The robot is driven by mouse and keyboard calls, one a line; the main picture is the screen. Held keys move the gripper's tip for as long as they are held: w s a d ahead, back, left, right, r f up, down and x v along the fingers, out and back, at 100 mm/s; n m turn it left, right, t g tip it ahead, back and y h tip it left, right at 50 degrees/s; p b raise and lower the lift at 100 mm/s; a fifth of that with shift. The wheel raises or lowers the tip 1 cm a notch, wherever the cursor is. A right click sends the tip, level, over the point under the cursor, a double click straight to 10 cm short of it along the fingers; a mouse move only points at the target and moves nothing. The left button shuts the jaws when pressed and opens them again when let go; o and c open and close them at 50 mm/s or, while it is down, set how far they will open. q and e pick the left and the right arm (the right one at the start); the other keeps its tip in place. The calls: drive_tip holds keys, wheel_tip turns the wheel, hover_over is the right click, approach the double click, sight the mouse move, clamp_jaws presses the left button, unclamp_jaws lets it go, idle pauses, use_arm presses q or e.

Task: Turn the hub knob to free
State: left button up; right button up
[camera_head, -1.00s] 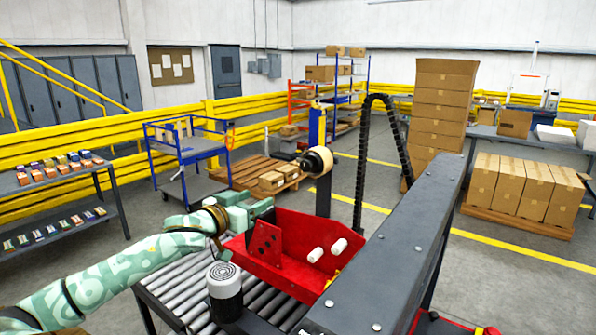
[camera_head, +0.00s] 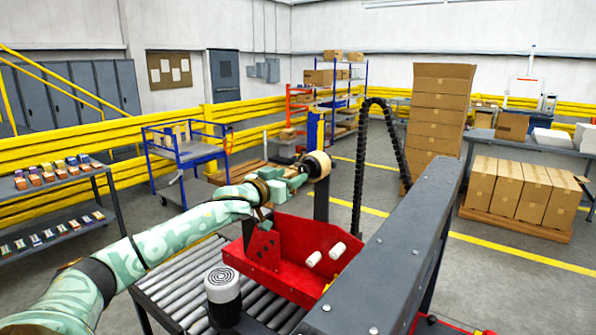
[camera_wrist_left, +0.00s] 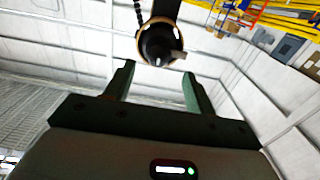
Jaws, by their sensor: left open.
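The hub (camera_head: 318,164) is a tan-rimmed round drum on a dark post, beyond the red tray. In the left wrist view its dark face and small protruding knob (camera_wrist_left: 166,53) show just past my fingertips. The knob's marking or setting cannot be read. My left gripper (camera_head: 299,178) is beside the hub, at its near left side. In the left wrist view the gripper (camera_wrist_left: 158,78) has its two green fingers apart with nothing between them. The knob is ahead of the gap, not between the fingers. My right gripper is not in view.
The red tray (camera_head: 290,232) with two white rollers lies below my left arm. A roller conveyor (camera_head: 185,290), a grey motor (camera_head: 222,284) and a thick dark beam (camera_head: 390,255) stand near it. A black cable chain (camera_head: 360,170) arches right of the hub.

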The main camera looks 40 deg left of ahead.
sight(302, 170)
use_arm(q)
drive_tip(key=shift+w+a+p, duration=0.2)
drive_tip(key=shift+w+p, duration=0.25)
drive_tip(key=shift+w, duration=1.85)
drive_tip(key=c, duration=1)
